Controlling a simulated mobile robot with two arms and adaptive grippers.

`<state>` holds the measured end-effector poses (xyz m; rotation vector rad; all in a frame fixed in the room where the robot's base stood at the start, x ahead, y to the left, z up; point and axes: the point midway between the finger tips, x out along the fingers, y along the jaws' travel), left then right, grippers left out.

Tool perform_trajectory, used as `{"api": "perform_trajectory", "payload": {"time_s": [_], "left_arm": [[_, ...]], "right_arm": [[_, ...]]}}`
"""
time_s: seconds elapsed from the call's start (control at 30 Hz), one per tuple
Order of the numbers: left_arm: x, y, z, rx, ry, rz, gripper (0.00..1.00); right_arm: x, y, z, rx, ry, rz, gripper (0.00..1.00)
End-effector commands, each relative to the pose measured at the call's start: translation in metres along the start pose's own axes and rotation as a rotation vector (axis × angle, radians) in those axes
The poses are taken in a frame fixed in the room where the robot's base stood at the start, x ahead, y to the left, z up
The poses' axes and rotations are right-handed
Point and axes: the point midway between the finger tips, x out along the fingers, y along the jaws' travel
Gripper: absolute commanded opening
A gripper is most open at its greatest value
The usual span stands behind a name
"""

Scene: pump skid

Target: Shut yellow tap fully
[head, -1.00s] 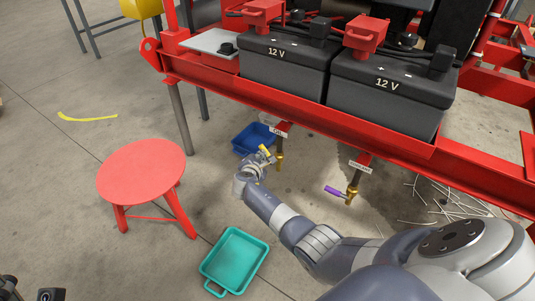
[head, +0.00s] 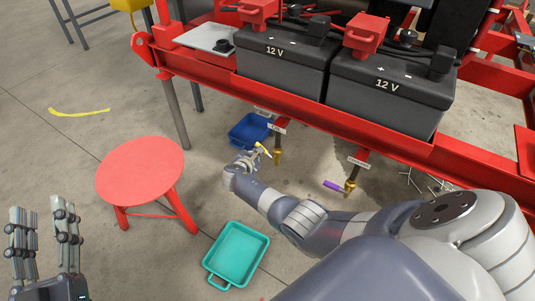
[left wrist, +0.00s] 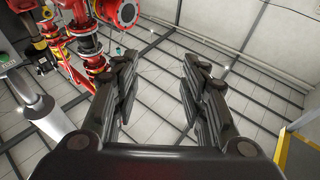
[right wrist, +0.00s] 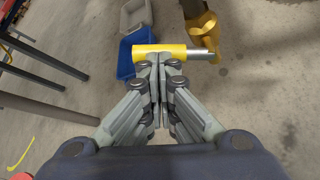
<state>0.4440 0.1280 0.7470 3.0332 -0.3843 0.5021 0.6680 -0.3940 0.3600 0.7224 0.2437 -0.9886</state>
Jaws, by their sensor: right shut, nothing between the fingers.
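The yellow tap handle (head: 264,150) sits beside a brass tap body (head: 277,156) hanging under the red skid frame. In the right wrist view the yellow handle (right wrist: 160,49) lies crosswise just past the fingertips, with its metal stem toward the brass body (right wrist: 204,24) at upper right. My right gripper (head: 250,160) is shut and empty, its tips close against the handle's near side; I cannot tell whether they touch. My left gripper (head: 44,222) is raised at the lower left, far from the tap. Its fingers stand apart and empty in the left wrist view (left wrist: 158,72).
A second tap with a purple handle (head: 332,184) hangs to the right. A blue bin (head: 240,134) is behind the yellow tap. A red stool (head: 140,170) and a teal tray (head: 262,242) stand nearer. Two black batteries (head: 385,95) sit on the red frame (head: 300,118) above.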

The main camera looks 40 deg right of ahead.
Motion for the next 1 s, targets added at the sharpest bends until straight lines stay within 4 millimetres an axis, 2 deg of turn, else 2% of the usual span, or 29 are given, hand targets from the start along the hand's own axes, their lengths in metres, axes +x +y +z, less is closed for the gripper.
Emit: {"api": "perform_trajectory", "payload": {"time_s": [0.13, 0.27, 0.57, 1.0], "left_arm": [[0.000, 0.000, 0.000, 0.000, 0.000, 0.000, 0.40], [0.000, 0.002, -0.009, -0.002, 0.055, 0.003, 0.40], [-0.009, 0.007, -0.056, -0.012, 0.303, 0.014, 0.40], [-0.005, 0.006, -0.047, -0.009, 0.246, 0.012, 0.40]], "right_arm": [[0.000, -0.001, -0.002, -0.045, -0.001, -0.029, 0.00], [0.002, -0.002, -0.005, -0.090, 0.000, -0.061, 0.00], [0.005, -0.004, -0.011, -0.197, -0.001, -0.133, 0.00], [0.004, -0.006, -0.009, -0.193, 0.000, -0.129, 0.00]]}}
